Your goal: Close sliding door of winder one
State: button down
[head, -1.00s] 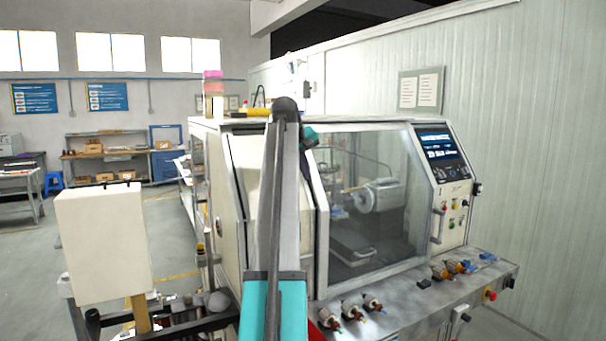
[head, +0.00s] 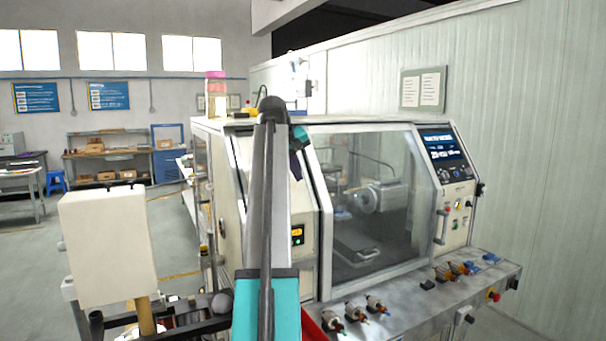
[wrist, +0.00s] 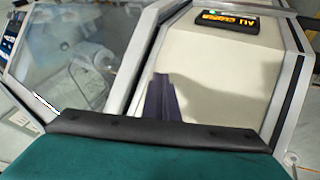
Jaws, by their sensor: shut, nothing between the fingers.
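Winder one (head: 395,124) is a pale machine against the wall. Its sliding door (head: 375,205), a glass pane in a grey frame, spans the front between the beige left panel and the control panel. A bar handle (head: 441,226) is on the door's right side, close to the control panel. In the wrist view the glass door (wrist: 75,70) is at the left. My gripper (head: 296,172) is partly hidden behind my arm. Its dark fingers (wrist: 161,95) are shut and empty in front of the beige panel (wrist: 215,85), left of the door, away from the handle.
A metal ledge (head: 400,310) with several small wound parts juts out below the door. A lit display (head: 297,235) is on the beige panel. A pink-lidded jar (head: 216,95) stands on top of the machine. Open floor (head: 30,270) lies at the left.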

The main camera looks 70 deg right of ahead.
jog(key=b+v, duration=0.3)
jog(key=v, duration=0.6)
jog(key=shift+a, duration=0.1)
dwell(0.4)
